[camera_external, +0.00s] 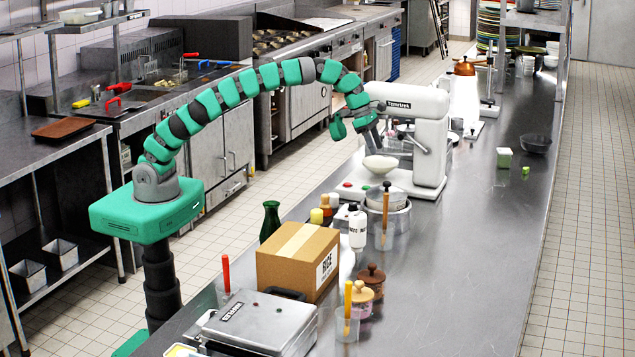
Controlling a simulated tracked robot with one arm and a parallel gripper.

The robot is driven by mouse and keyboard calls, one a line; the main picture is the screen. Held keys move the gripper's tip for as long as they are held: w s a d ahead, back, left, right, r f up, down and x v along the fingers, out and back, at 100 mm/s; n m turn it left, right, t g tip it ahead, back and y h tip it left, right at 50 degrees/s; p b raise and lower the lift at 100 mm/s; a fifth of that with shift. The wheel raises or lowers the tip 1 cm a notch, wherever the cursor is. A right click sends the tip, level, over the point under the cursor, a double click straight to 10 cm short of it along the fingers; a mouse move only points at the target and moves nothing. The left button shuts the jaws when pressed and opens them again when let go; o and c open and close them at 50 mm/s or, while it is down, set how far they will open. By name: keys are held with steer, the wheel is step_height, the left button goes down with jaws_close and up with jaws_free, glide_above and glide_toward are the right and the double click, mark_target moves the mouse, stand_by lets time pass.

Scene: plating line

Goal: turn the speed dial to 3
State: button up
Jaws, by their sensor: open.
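A white stand mixer (430,135) with a dark label on its head stands on the steel counter. A pale bowl (380,165) sits under its head. No speed dial can be made out; the near-left side of the mixer head is partly covered by my gripper. My green and grey arm arches over from the left. My gripper (355,130) points down at the left end of the mixer head, above the bowl. Its jaws are open, with nothing seen between them. Whether it touches the mixer cannot be told.
On the near counter (440,290) stand a rice box (298,258), a dark green bottle (270,221), a white bottle (357,228), a steel pot (387,198) and a grey hinged appliance (262,322). The right counter side is largely clear.

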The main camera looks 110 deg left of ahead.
steer(key=x, duration=0.4)
steer(key=p+x, duration=0.1)
steer(key=x, duration=0.9)
steer(key=shift+s+a+f, duration=0.1)
steer(key=shift+s+a, duration=0.05)
steer(key=shift+s, duration=0.2)
steer(key=shift+c, duration=0.2)
steer(key=c, duration=0.9)
